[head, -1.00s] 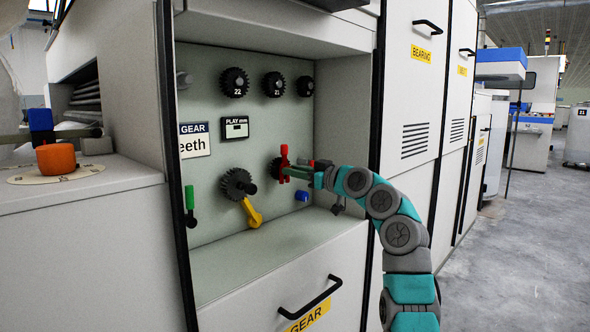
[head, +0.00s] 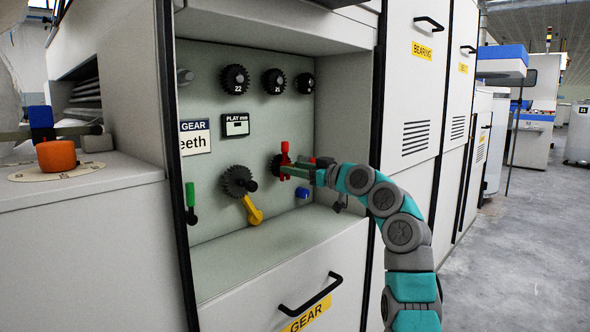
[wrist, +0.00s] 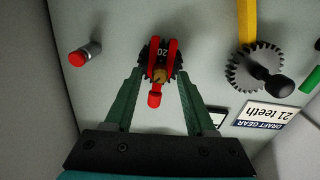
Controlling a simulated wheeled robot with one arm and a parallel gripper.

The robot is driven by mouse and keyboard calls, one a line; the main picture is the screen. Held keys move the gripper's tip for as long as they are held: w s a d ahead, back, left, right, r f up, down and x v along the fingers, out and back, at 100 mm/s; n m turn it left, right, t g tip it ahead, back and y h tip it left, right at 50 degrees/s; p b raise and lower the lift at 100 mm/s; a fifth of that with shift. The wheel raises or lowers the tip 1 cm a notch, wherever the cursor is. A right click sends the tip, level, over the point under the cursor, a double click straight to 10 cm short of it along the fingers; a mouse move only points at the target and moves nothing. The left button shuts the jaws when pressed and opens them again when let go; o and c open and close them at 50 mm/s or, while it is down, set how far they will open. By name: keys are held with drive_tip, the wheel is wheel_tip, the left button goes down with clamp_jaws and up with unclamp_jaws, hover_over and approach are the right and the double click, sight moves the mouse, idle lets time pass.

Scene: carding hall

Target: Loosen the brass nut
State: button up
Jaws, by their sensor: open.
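The brass nut (wrist: 159,75) shows in the wrist view as a small gold-brown piece in front of a dark toothed gear (wrist: 154,51) marked 20. A red tab (wrist: 155,98) stands just below it in that view. My gripper (wrist: 159,68) has green fingers, open, one on each side of the nut. Red pieces lie along both fingertips; I cannot tell whether they touch the nut. In the head view my gripper (head: 286,170) reaches into the recess at the red part (head: 285,158), and the nut itself is hidden.
A larger gear (head: 238,181) with a yellow lever (head: 253,212) is left of my gripper. A green-handled lever (head: 190,203) is further left. A blue knob (head: 302,192) is below right. Several spare gears (head: 235,79) hang above. The recess shelf (head: 270,245) is clear.

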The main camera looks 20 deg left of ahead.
drive_tip(key=b+v, duration=0.4)
drive_tip(key=v, duration=0.3)
drive_tip(key=shift+d, duration=0.15)
